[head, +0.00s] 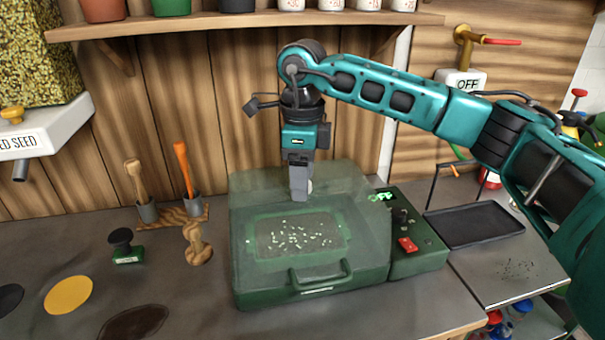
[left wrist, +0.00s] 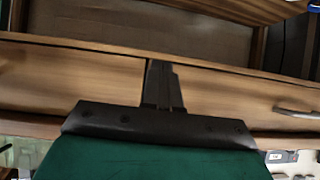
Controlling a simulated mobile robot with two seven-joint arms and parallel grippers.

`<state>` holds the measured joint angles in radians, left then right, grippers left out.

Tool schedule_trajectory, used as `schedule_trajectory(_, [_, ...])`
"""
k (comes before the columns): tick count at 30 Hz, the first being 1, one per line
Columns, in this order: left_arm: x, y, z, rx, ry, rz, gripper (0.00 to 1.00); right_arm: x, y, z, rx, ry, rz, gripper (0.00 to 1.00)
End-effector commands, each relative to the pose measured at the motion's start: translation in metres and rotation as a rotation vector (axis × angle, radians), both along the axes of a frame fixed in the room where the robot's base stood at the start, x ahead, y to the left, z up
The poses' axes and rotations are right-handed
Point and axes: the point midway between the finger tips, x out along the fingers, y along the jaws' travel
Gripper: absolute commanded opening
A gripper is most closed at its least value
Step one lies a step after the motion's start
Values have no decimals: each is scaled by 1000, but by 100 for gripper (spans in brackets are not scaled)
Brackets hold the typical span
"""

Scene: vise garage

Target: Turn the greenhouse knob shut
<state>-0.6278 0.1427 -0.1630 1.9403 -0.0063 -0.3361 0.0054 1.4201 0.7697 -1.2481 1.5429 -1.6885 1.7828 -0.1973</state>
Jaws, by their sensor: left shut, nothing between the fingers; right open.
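The greenhouse is a green box with a clear, closed lid (head: 345,215), standing on the workbench in the head view. Small pale bits lie on a dark bed inside it. Its green control panel (head: 425,262) is on the right side, with a small dark knob (head: 400,217), a red rocker switch (head: 408,245) and a lit green display (head: 380,197) that seems to read OFF. My right gripper (head: 300,194) points down over the lid, left of the knob and apart from it. It is open, though the finger gap is hard to see. My left gripper (left wrist: 165,85) is shut and empty in the left wrist view.
A black tray (head: 475,225) lies right of the panel. A wooden block with tools (head: 172,217), a black stamp (head: 122,243) and a wooden stamp (head: 197,245) stand left. A shelf (head: 250,20) hangs above. My left gripper faces a wooden drawer front (left wrist: 70,80).

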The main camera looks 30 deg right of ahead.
Motion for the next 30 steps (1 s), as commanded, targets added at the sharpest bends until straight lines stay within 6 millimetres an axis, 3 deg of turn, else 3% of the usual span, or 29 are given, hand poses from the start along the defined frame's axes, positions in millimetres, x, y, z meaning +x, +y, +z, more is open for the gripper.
schedule_trajectory(10, [0,0,0,0,0,0,0,0,0,10,0,0,-1,61])
schedule_trajectory(24, [1,0,2,1,-3,0,0,0,1,106,1,-2,0,61])
schedule_trajectory(30, [3,0,8,0,-6,0,0,0,0,126,0,0,-1,61])
